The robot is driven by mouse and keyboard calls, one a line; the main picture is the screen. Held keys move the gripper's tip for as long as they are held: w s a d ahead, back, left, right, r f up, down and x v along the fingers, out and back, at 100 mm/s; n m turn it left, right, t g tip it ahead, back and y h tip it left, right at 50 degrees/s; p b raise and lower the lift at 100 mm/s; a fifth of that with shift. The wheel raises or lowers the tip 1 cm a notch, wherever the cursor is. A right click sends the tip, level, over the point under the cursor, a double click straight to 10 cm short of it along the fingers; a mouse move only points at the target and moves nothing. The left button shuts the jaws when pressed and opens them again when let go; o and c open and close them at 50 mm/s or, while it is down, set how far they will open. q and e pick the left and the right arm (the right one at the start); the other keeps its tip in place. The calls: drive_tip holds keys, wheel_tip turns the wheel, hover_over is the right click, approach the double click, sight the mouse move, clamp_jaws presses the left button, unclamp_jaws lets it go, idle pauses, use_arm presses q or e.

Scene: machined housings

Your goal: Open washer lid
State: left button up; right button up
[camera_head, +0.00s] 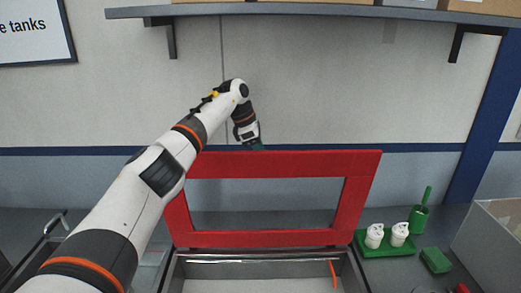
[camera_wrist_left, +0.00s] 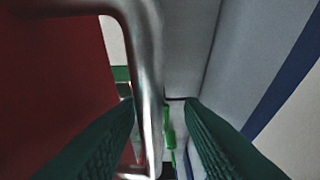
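The washer lid (camera_head: 265,163) is a red frame with a large window. It stands raised, close to upright, at the back of the grey washer basin (camera_head: 178,270). My left arm reaches over to the lid's top edge. My left gripper (camera_head: 257,147) points down there, its fingers mostly hidden behind the lid. In the left wrist view its green fingers (camera_wrist_left: 160,112) are apart, on either side of a shiny metal handle (camera_wrist_left: 148,75). The handle runs beside the red lid face (camera_wrist_left: 55,70); a gap shows between it and the right finger. My right gripper is not in view.
Right of the basin, a green tray (camera_head: 385,249) holds two white bottles (camera_head: 375,236). A green brush in a holder (camera_head: 420,215) and a green block (camera_head: 436,260) are nearby. A shelf (camera_head: 320,10) with boxes hangs above. The wall behind the lid is bare.

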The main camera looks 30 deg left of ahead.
use_arm(q)
drive_tip(key=shift+s+r, duration=0.1)
drive_tip(key=shift+r, duration=0.5)
drive_tip(key=b+v, duration=0.1)
drive_tip(key=v, duration=0.3)
drive_tip(key=shift+a+r+b, duration=0.2)
drive_tip(key=shift+r+b, duration=0.05)
drive_tip(key=shift+b, duration=0.05)
drive_tip(key=p+v, duration=0.1)
drive_tip(key=v, duration=0.5)
drive_tip(key=shift+a, duration=0.15)
